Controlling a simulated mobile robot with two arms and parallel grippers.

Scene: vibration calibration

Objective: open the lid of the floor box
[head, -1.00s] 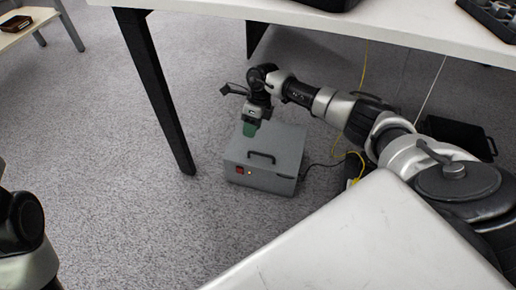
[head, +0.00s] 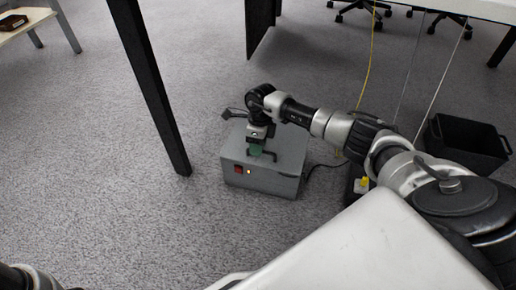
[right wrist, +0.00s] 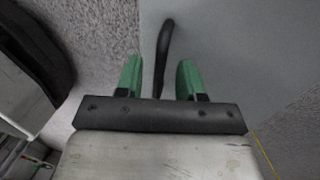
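The grey floor box (head: 285,172) stands on the carpet under the table, with its lid down. Its front has a red switch (head: 238,169) and a small lit lamp. My right gripper (head: 257,152) is over the top of the box, pointing down at the handle. In the right wrist view its two green fingers (right wrist: 159,78) are apart, and the black lid handle (right wrist: 164,45) runs into the gap between them. I cannot tell whether either finger touches the handle. Only a bit of my left arm shows at the lower left; its gripper is out of view.
A black table leg (head: 150,90) stands left of the box. A black open bin (head: 466,143) is at the right. A dark cable (head: 322,167) leaves the box to the right, and a yellow cable (head: 374,50) hangs behind. Carpet left of the box is clear.

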